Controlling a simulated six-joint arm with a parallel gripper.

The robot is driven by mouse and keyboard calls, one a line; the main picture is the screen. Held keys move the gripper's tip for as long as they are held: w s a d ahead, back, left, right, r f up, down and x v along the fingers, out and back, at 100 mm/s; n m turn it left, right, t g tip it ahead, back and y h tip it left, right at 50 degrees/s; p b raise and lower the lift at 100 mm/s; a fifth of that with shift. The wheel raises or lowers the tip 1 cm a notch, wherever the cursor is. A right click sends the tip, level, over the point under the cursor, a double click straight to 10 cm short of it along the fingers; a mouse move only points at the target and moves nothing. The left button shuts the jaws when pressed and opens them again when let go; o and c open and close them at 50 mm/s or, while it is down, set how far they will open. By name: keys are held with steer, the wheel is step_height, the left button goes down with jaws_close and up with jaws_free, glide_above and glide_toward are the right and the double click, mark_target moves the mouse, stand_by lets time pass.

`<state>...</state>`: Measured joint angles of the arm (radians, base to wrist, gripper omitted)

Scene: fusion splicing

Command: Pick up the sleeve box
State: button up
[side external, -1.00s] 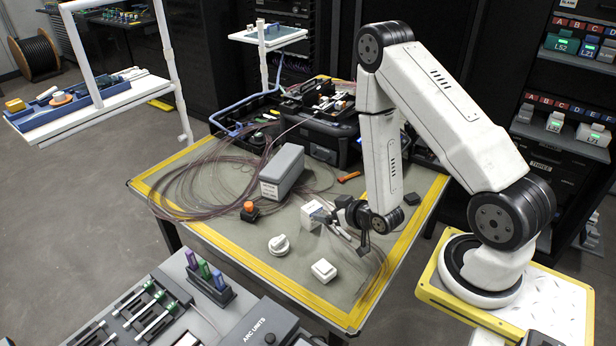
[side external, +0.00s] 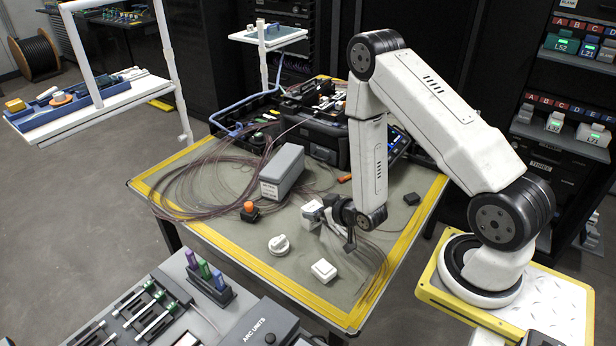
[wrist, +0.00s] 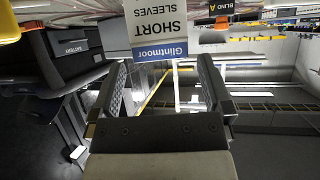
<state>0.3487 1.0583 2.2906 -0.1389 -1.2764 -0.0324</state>
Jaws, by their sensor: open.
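The sleeve box (side external: 312,211) is a small white box standing on the grey mat at the middle of the table. In the wrist view its label (wrist: 157,28) reads "Short Sleeves" and "Glintmoor", upside down, with a blue band. My gripper (side external: 335,228) is low over the mat, at the right side of the box. The gripper partly hides the box in the side view.
A grey box (side external: 283,172) stands behind the sleeve box. A round white item (side external: 279,245) and a small white square item (side external: 323,270) lie in front. An orange-topped item (side external: 249,211) and loose fibre coils (side external: 190,190) are on the left. The splicer case stands at the back.

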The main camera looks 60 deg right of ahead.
mark_target(312, 207)
steer(key=shift+x, duration=1.75)
steer(key=c, duration=1.2)
steer(key=shift+r, duration=0.15)
steer(key=shift+r, duration=4.9)
